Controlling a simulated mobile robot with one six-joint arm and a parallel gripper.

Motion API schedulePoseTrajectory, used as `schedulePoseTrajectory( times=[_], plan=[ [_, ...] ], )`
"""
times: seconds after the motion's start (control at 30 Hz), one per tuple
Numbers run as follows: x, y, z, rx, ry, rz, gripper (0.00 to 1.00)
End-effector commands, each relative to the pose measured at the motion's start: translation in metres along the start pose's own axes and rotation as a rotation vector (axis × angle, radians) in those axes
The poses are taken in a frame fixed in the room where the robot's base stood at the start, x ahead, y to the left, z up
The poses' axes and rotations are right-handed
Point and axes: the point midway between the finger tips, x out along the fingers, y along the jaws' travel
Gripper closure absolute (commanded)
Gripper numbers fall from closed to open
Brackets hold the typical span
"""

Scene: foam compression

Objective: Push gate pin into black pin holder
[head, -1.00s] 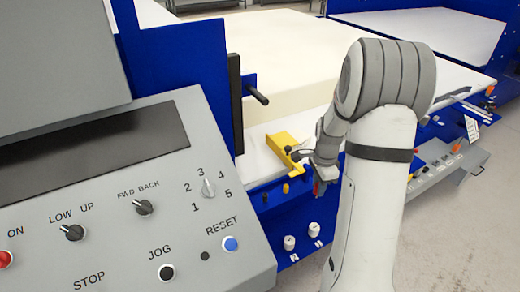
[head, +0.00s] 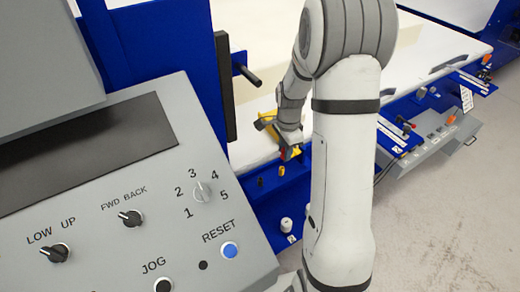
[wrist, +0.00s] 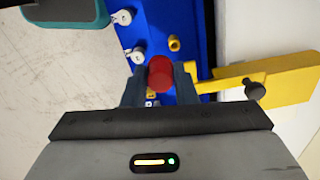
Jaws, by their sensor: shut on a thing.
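My gripper (head: 286,152) is shut on a red pin (wrist: 160,73), the gate pin by its look. The red end sits between my two fingertips in the wrist view, above the blue panel (wrist: 195,20). A yellow holder (head: 281,171) is just below my gripper in the head view; it also shows in the wrist view (wrist: 174,43), beyond the pin. A small black piece (head: 261,183), apparently the black pin holder, stands left of the yellow one. I cannot make it out in the wrist view. The pin's lower part is hidden, and I cannot tell whether it touches anything.
The yellow gate arm (wrist: 285,82) with a black knob (wrist: 254,91) lies right of my fingers. White knobs (wrist: 137,55) are on the panel. The grey control console (head: 100,200) fills the left of the head view; white foam (head: 285,85) lies behind.

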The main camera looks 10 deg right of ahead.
Motion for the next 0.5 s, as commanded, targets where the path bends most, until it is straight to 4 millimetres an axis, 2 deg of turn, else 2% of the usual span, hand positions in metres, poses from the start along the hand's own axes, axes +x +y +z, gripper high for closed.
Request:
schedulePoseTrajectory(
  times=[0.03,0.1,0.2,0.3,0.5],
  plan=[
    [-0.006,-0.004,0.021,-0.041,0.000,0.001,1.00],
    [-0.008,-0.009,0.044,-0.084,0.000,0.000,1.00],
    [-0.009,-0.011,0.068,-0.128,0.000,0.001,1.00],
    [-0.008,-0.012,0.079,-0.149,0.000,0.001,1.00],
    [0.000,-0.012,0.081,-0.153,0.000,0.000,1.00]
  ],
)
